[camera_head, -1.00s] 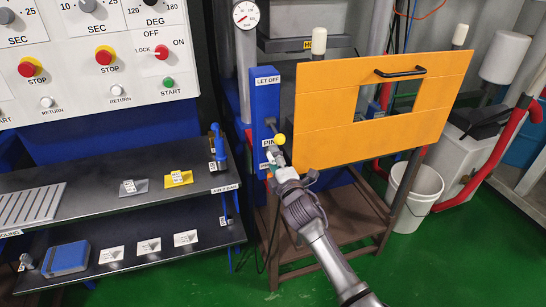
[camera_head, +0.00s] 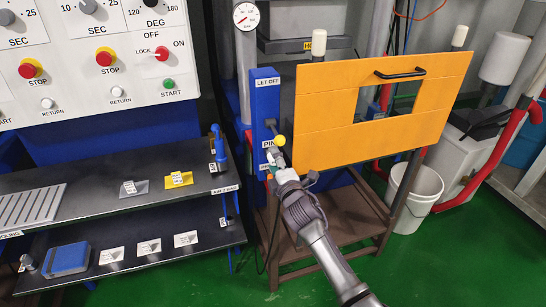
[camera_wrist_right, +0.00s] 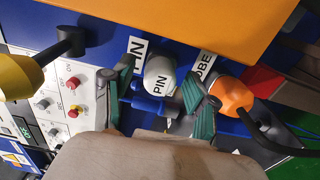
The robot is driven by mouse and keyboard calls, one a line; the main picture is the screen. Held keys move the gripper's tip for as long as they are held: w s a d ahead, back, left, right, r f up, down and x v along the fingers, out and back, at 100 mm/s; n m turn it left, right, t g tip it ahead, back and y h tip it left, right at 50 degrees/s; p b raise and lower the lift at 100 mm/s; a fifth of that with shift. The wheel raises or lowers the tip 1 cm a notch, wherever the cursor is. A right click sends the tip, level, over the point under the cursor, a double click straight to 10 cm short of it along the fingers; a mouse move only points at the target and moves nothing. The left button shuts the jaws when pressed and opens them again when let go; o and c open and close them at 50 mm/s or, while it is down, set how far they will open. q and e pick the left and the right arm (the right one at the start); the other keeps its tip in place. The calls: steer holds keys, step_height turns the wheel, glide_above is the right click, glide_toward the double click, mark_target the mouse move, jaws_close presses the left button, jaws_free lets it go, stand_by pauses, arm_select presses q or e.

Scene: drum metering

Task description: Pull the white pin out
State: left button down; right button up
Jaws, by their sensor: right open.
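The white pin (camera_wrist_right: 160,74), with PIN printed on its rounded head, stands out from a blue panel in the right wrist view. My right gripper (camera_wrist_right: 156,101) is open, with one green-padded finger on each side of the pin. I cannot tell whether either finger touches it. In the head view my right gripper (camera_head: 272,160) is at the lower part of the blue box (camera_head: 265,105), just under the PIN label, and largely covers the pin. My left gripper is not in view.
A lever with a yellow knob (camera_head: 280,140) sticks out just above the gripper. An orange knob (camera_wrist_right: 232,96) on a black lever is close beside one finger. The orange panel (camera_head: 330,140) stands right of the box. A black shelf (camera_head: 110,180) is to the left.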

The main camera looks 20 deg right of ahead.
jaws_close()
stand_by(0.4)
steer(key=s+p, duration=0.2)
steer(key=s, duration=0.4)
steer(key=shift+p, duration=0.35)
stand_by(0.7)
steer(key=shift+s+d, duration=0.1)
steer(key=shift+s+d+p, duration=0.1)
steer(key=shift+s+p, duration=0.6)
steer(key=shift+s, duration=1.25)
